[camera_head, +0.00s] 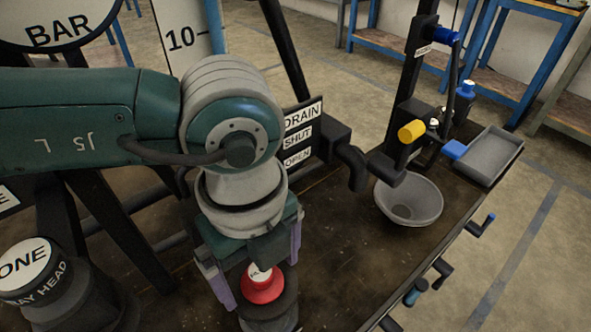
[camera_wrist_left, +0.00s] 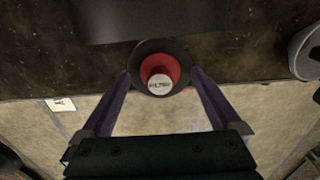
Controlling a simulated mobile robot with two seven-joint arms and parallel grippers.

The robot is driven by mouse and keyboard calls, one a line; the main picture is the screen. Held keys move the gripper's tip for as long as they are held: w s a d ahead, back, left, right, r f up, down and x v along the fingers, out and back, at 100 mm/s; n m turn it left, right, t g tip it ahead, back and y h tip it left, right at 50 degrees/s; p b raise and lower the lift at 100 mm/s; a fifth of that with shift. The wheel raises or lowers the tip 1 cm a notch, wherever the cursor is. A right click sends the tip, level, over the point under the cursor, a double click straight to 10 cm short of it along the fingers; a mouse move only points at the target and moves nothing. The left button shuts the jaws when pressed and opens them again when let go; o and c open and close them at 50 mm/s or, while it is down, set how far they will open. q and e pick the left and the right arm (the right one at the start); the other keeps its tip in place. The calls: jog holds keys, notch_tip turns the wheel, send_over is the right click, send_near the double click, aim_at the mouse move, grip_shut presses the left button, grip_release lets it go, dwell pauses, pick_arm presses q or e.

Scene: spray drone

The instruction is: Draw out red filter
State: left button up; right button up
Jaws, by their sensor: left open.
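The red filter (camera_head: 262,286) has a round red body and a pale labelled top, and sits in a dark round housing (camera_head: 268,312) at the front of the bench. My left gripper (camera_head: 262,285) points down over it, with its purple fingers open on either side of the filter. In the left wrist view the red filter (camera_wrist_left: 160,78) shows inside its dark ring, between and slightly beyond the fingertips of my left gripper (camera_wrist_left: 160,78). I see no clear contact between fingers and filter. My right gripper is out of view.
A black drain pipe (camera_head: 350,165) and a post with a yellow knob (camera_head: 411,131) rise behind. A labelled spray head (camera_head: 60,285) is at lower left.

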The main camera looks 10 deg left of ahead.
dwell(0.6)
pick_arm(q)
jog(key=shift+c, duration=0.2)
grip_shut()
dwell(0.5)
jog(key=shift+r, duration=0.15)
jog(key=shift+r+p, duration=2.9)
jog(key=shift+p, duration=0.15)
jog(key=shift+r+p, duration=2.9)
jog(key=shift+r, duration=0.05)
